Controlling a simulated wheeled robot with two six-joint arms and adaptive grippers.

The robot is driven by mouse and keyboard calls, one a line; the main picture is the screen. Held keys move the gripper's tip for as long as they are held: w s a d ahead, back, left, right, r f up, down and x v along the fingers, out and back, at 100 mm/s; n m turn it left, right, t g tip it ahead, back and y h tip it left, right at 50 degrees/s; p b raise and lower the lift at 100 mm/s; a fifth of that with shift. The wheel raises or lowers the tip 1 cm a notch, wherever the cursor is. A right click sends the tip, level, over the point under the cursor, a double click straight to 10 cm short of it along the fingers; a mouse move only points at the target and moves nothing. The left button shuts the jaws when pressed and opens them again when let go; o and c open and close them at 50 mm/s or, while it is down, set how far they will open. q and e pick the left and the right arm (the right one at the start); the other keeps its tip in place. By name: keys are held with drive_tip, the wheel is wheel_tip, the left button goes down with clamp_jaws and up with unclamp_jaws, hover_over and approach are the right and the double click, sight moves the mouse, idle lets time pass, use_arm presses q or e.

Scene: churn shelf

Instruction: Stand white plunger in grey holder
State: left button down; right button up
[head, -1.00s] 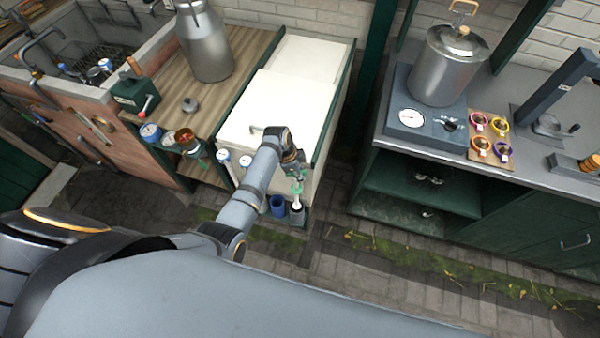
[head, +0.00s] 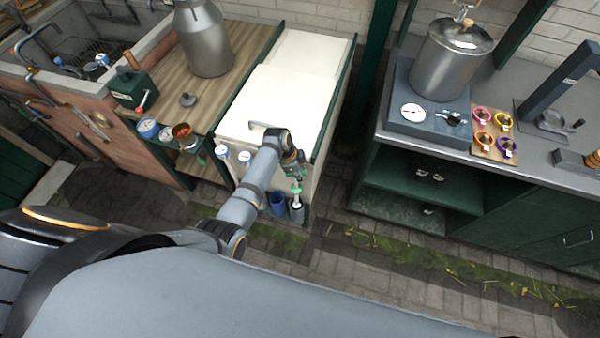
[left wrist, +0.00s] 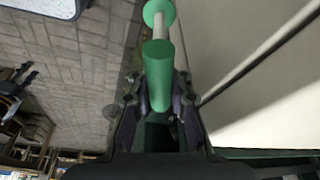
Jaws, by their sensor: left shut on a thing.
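My left gripper (head: 296,173) is shut on the white plunger (head: 296,188), which has green parts and a pale shaft. In the left wrist view, the plunger's green grip (left wrist: 158,72) sits between the fingers, with a pale rod and a green disc beyond it. The grey holder (head: 297,215) stands low at the front of the white-topped cabinet. The plunger hangs roughly upright over it; its lower end is at the holder's mouth, and I cannot tell how far inside it is. My right gripper is not in view.
A blue holder (head: 277,204) stands just left of the grey one. The white-topped cabinet (head: 285,90) rises behind them. A green shelf unit (head: 410,200) stands to the right, across a strip of bare paving.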

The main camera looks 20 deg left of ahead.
use_arm(q)
drive_tip(key=shift+f+b, duration=1.55)
drive_tip(key=shift+f, duration=0.85)
wheel_tip(320, 180, down, 7)
drive_tip(key=b, duration=0.5)
drive_tip(key=shift+r, duration=0.15)
drive_tip(key=shift+f+b, duration=0.55)
drive_tip(key=shift+f, duration=0.1)
drive_tip(key=c, duration=1.2)
unclamp_jaws()
drive_tip(key=shift+o, duration=0.5)
